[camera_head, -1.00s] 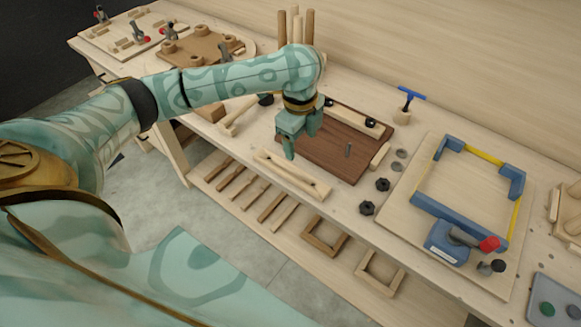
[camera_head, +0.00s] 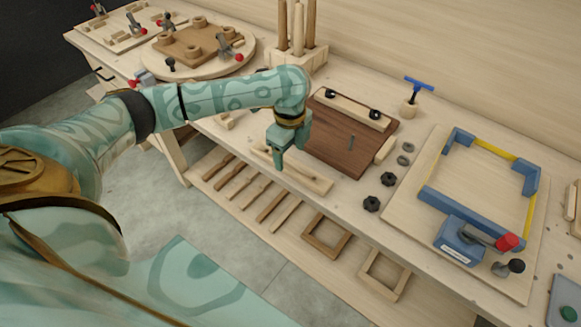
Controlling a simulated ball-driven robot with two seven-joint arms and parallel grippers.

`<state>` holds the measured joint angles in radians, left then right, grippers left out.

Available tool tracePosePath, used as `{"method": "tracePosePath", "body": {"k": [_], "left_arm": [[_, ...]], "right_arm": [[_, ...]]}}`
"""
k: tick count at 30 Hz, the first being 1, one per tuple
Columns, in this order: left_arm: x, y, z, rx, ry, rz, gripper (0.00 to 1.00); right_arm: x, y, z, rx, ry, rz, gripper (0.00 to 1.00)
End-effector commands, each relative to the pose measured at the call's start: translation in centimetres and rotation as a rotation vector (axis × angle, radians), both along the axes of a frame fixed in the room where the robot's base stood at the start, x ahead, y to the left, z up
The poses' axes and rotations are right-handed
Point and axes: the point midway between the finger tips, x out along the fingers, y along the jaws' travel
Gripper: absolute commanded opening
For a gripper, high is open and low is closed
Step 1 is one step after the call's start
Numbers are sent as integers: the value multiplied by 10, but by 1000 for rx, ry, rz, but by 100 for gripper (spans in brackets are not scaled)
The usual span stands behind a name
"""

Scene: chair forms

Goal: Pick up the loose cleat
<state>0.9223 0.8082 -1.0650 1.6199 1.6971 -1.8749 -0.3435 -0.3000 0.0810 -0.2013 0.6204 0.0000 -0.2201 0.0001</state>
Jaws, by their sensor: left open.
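A long pale wooden bar, apparently the loose cleat (camera_head: 312,180), lies near the front edge of the bench, in front of a dark brown board (camera_head: 340,145). A similar pale bar (camera_head: 350,110) with two black knobs sits along the back of that board. My left gripper (camera_head: 290,156) is open and points down at the front bar. Its near finger overlaps the bar in the picture and hides part of it. I cannot tell whether it touches. My right gripper is not in view.
A short pale block (camera_head: 385,150), grey rings (camera_head: 404,154) and black star knobs (camera_head: 371,203) lie right of the board. A blue-cornered frame fixture (camera_head: 462,235) stands further right. A holder with upright dowels (camera_head: 300,58) stands behind. A shelf below holds wooden strips and frames.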

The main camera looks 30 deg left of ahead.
Motion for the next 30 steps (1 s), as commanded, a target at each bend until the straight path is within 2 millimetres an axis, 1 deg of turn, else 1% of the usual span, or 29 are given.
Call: {"method": "tracePosePath", "body": {"k": [1,4,6,12,14,15,18,26,30], "left_arm": [[-1,0,-16,-1,6,0,66],[-1,0,-33,1,6,-1,66],[-1,1,-37,1,3,-1,66],[-1,1,-34,1,0,-1,66],[-1,1,-34,1,0,-1,50],[-1,1,-34,1,0,-1,39],[-1,1,-34,1,0,-1,15],[-1,1,-34,1,0,-1,15],[0,1,-25,2,-1,-1,15]], "right_arm": [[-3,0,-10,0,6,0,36],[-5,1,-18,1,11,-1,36],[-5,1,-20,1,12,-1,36],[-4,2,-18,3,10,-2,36],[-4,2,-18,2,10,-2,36],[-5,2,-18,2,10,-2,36],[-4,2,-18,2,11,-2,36],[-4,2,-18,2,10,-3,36],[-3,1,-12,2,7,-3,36]]}}
